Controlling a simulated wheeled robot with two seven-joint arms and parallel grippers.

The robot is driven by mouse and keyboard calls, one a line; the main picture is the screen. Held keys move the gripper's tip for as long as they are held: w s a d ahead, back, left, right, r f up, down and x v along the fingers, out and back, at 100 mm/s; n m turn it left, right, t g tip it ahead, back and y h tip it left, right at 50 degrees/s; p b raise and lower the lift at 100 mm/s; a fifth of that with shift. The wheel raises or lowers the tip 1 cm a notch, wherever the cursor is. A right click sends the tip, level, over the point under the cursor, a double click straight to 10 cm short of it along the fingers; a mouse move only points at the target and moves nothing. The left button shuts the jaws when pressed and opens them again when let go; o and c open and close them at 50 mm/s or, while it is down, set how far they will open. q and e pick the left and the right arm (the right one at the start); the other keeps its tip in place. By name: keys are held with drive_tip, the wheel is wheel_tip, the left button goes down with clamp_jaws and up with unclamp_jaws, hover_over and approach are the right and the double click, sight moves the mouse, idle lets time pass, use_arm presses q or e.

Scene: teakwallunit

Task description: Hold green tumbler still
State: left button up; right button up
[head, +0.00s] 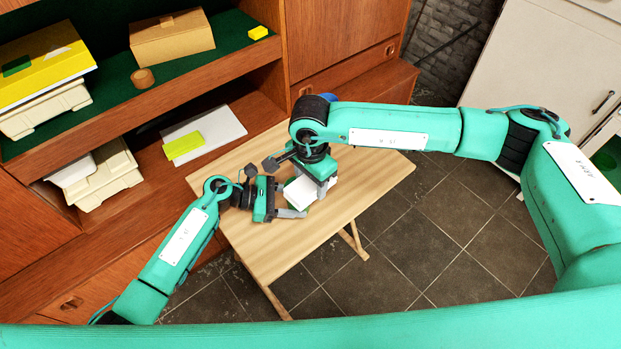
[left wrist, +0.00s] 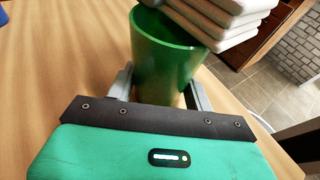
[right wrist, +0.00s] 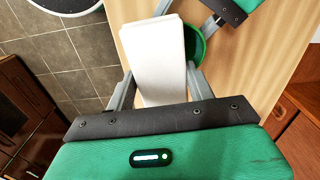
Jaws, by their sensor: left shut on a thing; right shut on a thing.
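The green tumbler (left wrist: 165,60) stands upright on the wooden table between the fingers of my left gripper (left wrist: 160,92), which is shut on it. My right gripper (right wrist: 162,90) is shut on a white folded cloth (right wrist: 160,60). In the left wrist view the layered cloth (left wrist: 228,22) overlaps the tumbler's right rim; I cannot tell whether they touch. The right wrist view shows part of the tumbler (right wrist: 194,44) beside and behind the cloth. In the head view the cloth (head: 303,192) and the grippers hide most of the tumbler.
The light wooden table (head: 370,180) has bare room at right and front. A blue object (head: 329,97) is partly hidden behind my right arm. The teak wall unit behind holds a cardboard box (head: 172,38), a tape roll (head: 143,78), cream bins (head: 45,110) and a yellow block (head: 258,33).

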drive_tip(key=w, duration=0.2)
drive_tip(key=shift+w, duration=0.3)
drive_tip(key=shift+s, duration=1.9)
drive_tip(key=shift+w, duration=2.05)
drive_tip(key=s, duration=0.4)
drive_tip(key=shift+s, duration=0.1)
drive_tip(key=shift+r, duration=4)
use_arm(q)
drive_tip(key=o, duration=0.5)
drive_tip(key=shift+r, duration=0.2)
